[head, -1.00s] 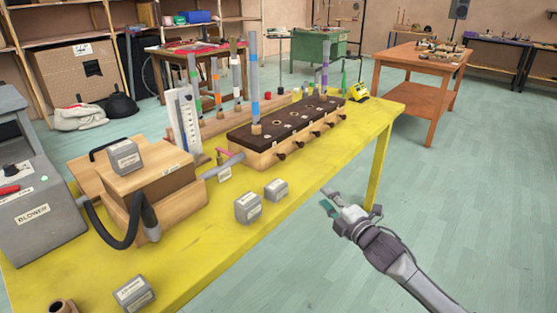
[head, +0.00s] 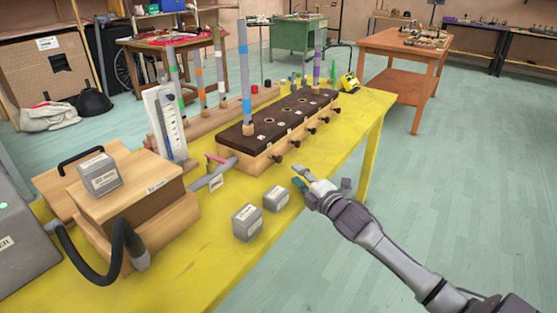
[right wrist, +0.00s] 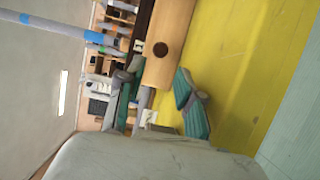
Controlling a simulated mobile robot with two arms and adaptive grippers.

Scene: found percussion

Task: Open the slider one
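The wooden chest (head: 262,151) with a dark top stands on the yellow table, with several dark slider knobs along its front. The nearest knob (head: 277,160) also shows in the right wrist view as a dark round end (right wrist: 160,49) on the wood face. I cannot read which slider is numbered one. My right gripper (head: 302,178) is over the table's front edge, to the right of the nearest knob and apart from it. In the right wrist view its teal-padded fingers (right wrist: 156,103) are spread, with nothing between them. My left gripper is not in view.
Two grey labelled blocks (head: 247,222) (head: 276,198) stand on the yellow table (head: 215,262) in front of the chest. A bellows box (head: 132,203) with a black hose is at the left. A striped pipe (head: 244,75) rises from the chest. The floor at right is clear.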

